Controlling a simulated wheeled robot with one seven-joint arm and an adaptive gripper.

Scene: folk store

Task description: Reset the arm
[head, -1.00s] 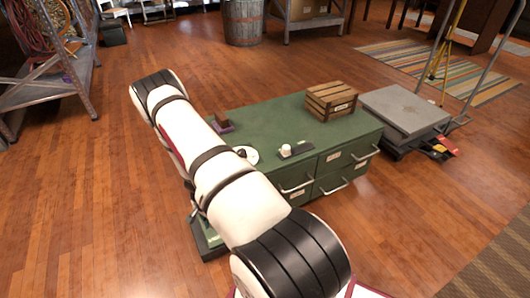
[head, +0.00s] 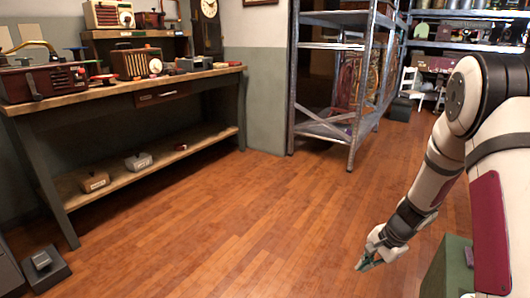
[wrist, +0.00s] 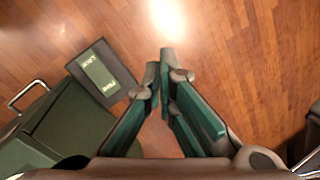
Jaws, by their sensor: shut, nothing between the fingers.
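My arm reaches down from the right side of the head view, bent at the elbow. My gripper (head: 366,264) hangs at its end above the wooden floor, and its jaws are shut. In the wrist view my gripper (wrist: 159,72) points at bare floor, its two green-padded fingers close together with nothing held. A corner of the green cabinet (head: 449,262) shows beside my arm at the lower right of the head view. In the wrist view a green cabinet (wrist: 80,130) with metal handles is at the lower left, apart from the fingers.
A workbench (head: 130,88) with several old radios stands along the left wall. A metal shelf rack (head: 352,140) stands at the back. Open wooden floor (head: 240,220) lies between them and my arm. A dark plate with a green label (wrist: 102,72) is left of the fingers.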

